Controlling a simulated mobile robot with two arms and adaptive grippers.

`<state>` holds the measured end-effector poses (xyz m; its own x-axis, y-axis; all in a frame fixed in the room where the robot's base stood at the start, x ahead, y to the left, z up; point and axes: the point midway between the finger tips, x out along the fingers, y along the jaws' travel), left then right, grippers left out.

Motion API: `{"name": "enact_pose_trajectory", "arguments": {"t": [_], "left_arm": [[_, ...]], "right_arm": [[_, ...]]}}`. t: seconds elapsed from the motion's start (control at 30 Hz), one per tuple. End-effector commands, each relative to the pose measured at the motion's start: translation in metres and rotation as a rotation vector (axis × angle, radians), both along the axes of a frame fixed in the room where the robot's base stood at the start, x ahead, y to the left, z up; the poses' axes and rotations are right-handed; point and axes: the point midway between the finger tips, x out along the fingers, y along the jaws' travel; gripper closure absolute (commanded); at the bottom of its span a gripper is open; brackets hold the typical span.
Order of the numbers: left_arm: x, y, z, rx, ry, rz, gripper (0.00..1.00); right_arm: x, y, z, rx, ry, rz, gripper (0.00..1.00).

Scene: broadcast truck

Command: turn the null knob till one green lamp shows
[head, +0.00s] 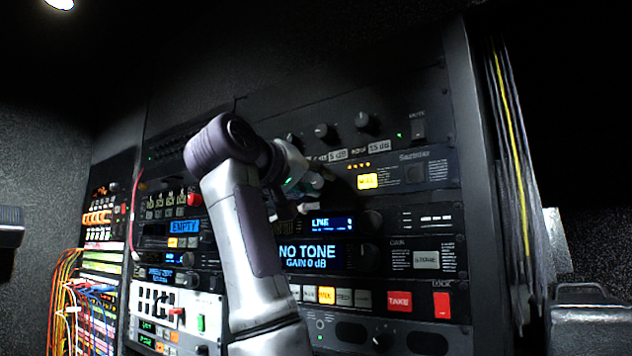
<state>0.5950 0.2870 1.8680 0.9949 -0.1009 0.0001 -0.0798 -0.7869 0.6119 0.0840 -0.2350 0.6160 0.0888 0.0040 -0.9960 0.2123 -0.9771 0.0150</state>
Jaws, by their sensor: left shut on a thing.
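My left gripper (318,178) reaches up to the rack unit with the lit yellow button (367,181) and is shut at its face. The knob between its fingers is mostly hidden by the fingers and wrist, and I cannot read its label. A short row of small amber lamps (358,165) is lit on this unit, right of the gripper. I see no green lamp in the visible part of that row. A single green lamp (399,135) shows on the panel above, beside a switch. My right gripper is out of view.
Knobs (362,121) sit just above the gripper. Below are a "NO TONE GAIN 0 dB" display (311,257), a large knob (370,222) and red TAKE (399,301) and LOCK buttons (441,305). Coloured patch cables (68,300) hang at left. A dark case (590,297) stands at right.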

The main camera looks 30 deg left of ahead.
Motion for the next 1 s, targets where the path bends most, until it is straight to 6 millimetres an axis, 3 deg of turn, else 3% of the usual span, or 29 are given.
{"name": "enact_pose_trajectory", "arguments": {"t": [0.37,1.0], "left_arm": [[0.000,0.001,-0.003,0.208,-0.027,0.003,1.00],[0.000,0.001,-0.001,0.808,-0.111,0.002,1.00]], "right_arm": [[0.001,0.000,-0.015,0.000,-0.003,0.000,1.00],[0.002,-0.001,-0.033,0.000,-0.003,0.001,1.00]]}}
